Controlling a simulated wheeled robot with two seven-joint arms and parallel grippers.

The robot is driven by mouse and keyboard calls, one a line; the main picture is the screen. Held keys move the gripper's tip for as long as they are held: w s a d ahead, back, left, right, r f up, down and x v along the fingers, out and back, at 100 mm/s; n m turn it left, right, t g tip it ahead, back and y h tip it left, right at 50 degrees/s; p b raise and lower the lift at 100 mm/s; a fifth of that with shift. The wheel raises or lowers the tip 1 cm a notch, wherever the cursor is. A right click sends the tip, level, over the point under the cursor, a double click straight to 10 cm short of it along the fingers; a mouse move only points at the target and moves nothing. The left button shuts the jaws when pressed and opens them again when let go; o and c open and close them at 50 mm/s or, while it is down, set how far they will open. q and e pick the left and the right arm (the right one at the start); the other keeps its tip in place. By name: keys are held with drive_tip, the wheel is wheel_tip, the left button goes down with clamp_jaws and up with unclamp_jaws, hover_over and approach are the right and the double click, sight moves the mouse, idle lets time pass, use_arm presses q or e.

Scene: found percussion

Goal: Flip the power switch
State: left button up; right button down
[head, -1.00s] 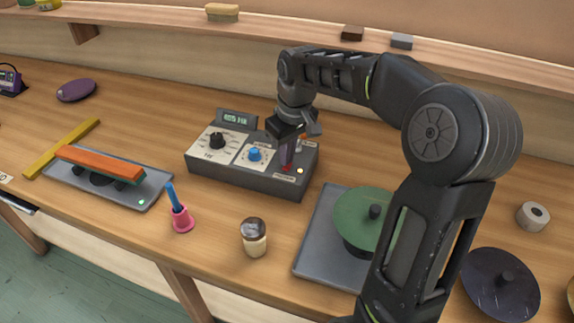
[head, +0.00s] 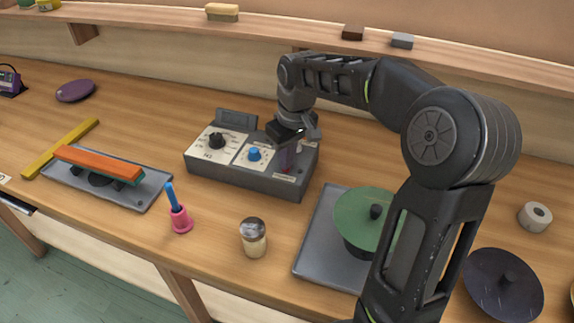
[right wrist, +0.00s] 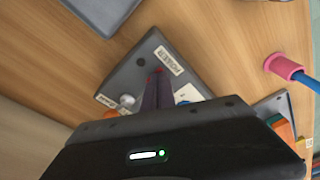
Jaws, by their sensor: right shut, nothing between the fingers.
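The grey control box (head: 235,180) stands on the bench with a black knob (head: 217,141), a blue knob (head: 254,154) and a small raised screen (head: 237,117), which is dark. My right gripper (head: 286,168) is shut and empty, fingertips down at the right end of the box's top. In the right wrist view the shut fingers (right wrist: 158,78) point at the box (right wrist: 138,60) beside the POWER label (right wrist: 168,61). The power switch is mostly hidden by the fingers; I cannot tell its position or whether they touch it. My left gripper is out of view.
A shaker (head: 253,237) and pink holder (head: 181,219) stand in front. An orange bar (head: 98,162) rests over a pad at left. A shelf (head: 290,34) runs behind.

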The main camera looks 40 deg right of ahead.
drive_tip(key=shift+r, duration=0.1)
wheel_tip(320, 180, up, 7)
drive_tip(key=p, duration=0.5)
drive_tip(key=shift+p, duration=0.3)
idle(0.4)
